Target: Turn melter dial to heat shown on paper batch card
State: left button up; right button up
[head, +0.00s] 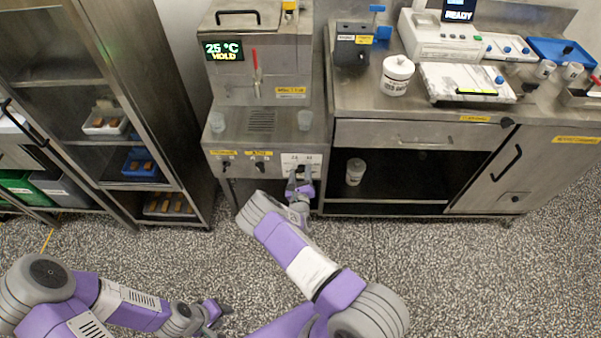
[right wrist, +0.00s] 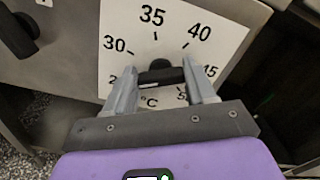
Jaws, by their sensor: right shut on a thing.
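The melter (head: 262,60) is a steel machine with a lit display (head: 224,50) reading 25 °C HOLD. Its dial (right wrist: 160,74) is a black knob on a white scale plate (right wrist: 118,28), which also shows in the head view (head: 314,160). Marks 30, 35, 40 and 45 are readable; lower ones are partly hidden. My right gripper (head: 300,178) is shut on the dial, with one finger at each side in the right wrist view (right wrist: 162,84). I cannot tell which mark the dial points to. My left gripper (head: 222,314) is low over the floor, away from the melter. I cannot make out a paper batch card.
Two other black knobs (head: 261,166) sit left of the dial on the same panel. A steel counter (head: 400,115) at right holds a white lidded tub (head: 396,75) and a device reading READY (head: 458,14). A shelf cabinet (head: 110,85) stands at left. The speckled floor in front is clear.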

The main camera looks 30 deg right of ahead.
jog(key=m+p, duration=0.2)
jog(key=m, duration=0.2)
jog(key=shift+s+d, duration=0.1)
jog(key=m+p, duration=0.1)
jog(key=m, duration=0.3)
jog(key=shift+m+p, duration=0.35)
jog(key=shift+m, duration=0.05)
jog(key=m+p, duration=0.1)
jog(key=m, duration=0.3)
jog(key=shift+s+d+m, duration=0.1)
jog(key=shift+m, duration=0.2)
jog(key=m, duration=0.2)
jog(key=m+p, duration=0.1)
jog(key=m, duration=0.1)
jog(key=shift+f+m, duration=0.2)
jog(key=shift+m, duration=0.2)
jog(key=o, duration=1)
jog(key=shift+o, duration=0.2)
